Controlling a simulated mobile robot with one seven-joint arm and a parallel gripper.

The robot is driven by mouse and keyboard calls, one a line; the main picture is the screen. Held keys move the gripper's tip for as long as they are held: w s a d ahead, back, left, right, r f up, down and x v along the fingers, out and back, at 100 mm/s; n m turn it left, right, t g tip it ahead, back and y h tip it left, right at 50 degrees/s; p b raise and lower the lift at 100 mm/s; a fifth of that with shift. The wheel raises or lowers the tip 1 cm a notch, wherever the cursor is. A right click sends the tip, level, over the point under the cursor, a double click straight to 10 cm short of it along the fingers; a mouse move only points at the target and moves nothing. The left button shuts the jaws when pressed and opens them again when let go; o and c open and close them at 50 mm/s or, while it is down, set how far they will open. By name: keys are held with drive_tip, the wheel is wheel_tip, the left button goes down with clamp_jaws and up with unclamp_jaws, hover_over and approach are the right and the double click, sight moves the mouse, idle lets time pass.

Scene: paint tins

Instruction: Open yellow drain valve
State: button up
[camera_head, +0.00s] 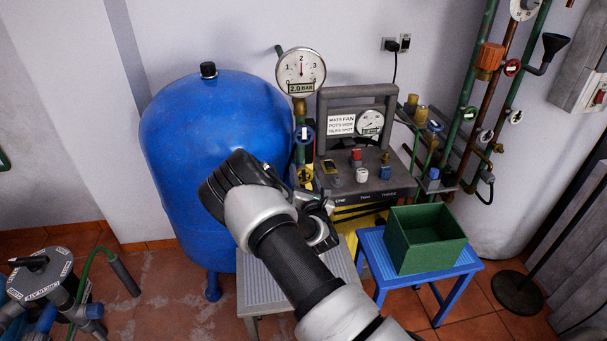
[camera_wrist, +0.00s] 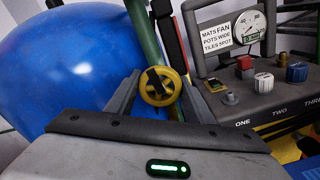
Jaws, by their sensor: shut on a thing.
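The yellow drain valve (camera_wrist: 160,86) is a small round yellow wheel with a dark bar across its face, in the middle of the wrist view. In the head view my wrist and arm hide most of the gripper.
A large blue tank (camera_head: 215,130) stands close on the left. A grey control panel (camera_head: 370,175) with knobs is close on the right. A pressure gauge (camera_head: 301,70) is above. A green box (camera_head: 425,240) sits on a blue stool (camera_head: 455,268).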

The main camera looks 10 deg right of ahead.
drive_tip(key=n+p, duration=0.3)
drive_tip(key=n, duration=0.1)
drive_tip(key=shift+r+p, duration=0.15)
drive_tip(key=shift+p, duration=0.15)
drive_tip(key=n+p, duration=0.2)
drive_tip(key=n, duration=0.2)
drive_tip(key=shift+n+p, duration=0.35)
drive_tip(key=shift+n, duration=0.05)
drive_tip(key=n+p, duration=0.1)
drive_tip(key=n, duration=0.2)
drive_tip(key=shift+n+p, duration=0.3)
drive_tip(key=n, duration=0.2)
drive_tip(key=n+p, duration=0.1)
drive_tip(key=n, duration=0.1)
drive_tip(key=shift+d+f, duration=0.1)
drive_tip(key=shift+f, duration=0.1)
drive_tip(key=shift+n, duration=0.3)
drive_tip(key=o, duration=1)
drive_tip(key=shift+o, duration=0.2)
drive_tip(key=shift+s, duration=0.15)
drive_tip(key=s+p, duration=0.2)
drive_tip(key=s, duration=1.5)
drive_tip(key=shift+s, duration=0.1)
